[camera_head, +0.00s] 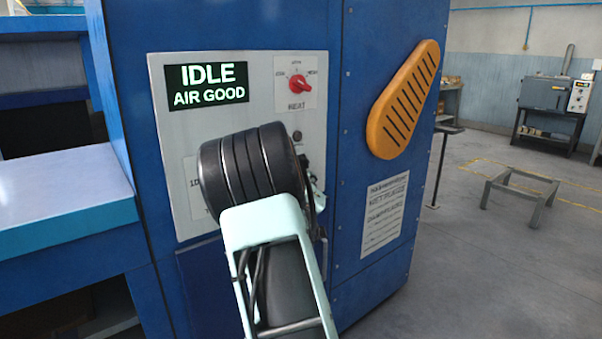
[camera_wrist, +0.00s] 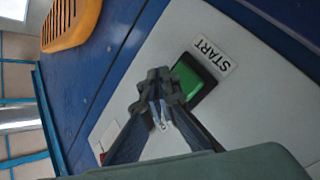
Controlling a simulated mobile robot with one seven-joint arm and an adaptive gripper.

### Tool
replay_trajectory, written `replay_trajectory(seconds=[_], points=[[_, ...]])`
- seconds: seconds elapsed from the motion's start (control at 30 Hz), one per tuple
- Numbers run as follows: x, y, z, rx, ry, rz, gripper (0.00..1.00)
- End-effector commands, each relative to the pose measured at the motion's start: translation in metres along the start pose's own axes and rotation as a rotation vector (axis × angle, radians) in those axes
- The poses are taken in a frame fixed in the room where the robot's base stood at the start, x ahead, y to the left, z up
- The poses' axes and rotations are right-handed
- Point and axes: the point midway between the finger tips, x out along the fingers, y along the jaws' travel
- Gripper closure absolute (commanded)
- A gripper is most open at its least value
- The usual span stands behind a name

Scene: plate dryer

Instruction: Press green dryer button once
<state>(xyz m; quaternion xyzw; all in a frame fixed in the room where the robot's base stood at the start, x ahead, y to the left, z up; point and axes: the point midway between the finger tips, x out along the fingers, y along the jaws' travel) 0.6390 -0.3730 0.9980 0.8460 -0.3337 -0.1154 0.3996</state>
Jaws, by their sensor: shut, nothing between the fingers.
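The green button (camera_wrist: 192,77) sits in a black square frame on the light grey control panel (camera_head: 262,105), beside a white START label (camera_wrist: 210,54). My gripper (camera_wrist: 165,88) is shut and empty in the wrist view. Its fingertips overlap the lower left part of the button's frame there, and part of the green face stays visible. I cannot tell whether the tips touch it. In the head view my wrist covers the button and most of the gripper. The panel's display (camera_head: 207,84) reads "IDLE AIR GOOD".
A red HEAT knob (camera_head: 298,84) is on the panel's upper right. An orange slotted guard (camera_head: 404,98) sticks out on the blue machine's right part. A blue shelf (camera_head: 60,185) juts out at the left. Open floor and a low metal stand (camera_head: 519,192) lie at the right.

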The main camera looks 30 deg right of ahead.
Motion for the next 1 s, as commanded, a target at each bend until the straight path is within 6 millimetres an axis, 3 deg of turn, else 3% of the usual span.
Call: replay_trajectory(seconds=[1.0], points=[[0.008,-0.006,-0.0057,0.001,-0.001,0.0,1.0]])
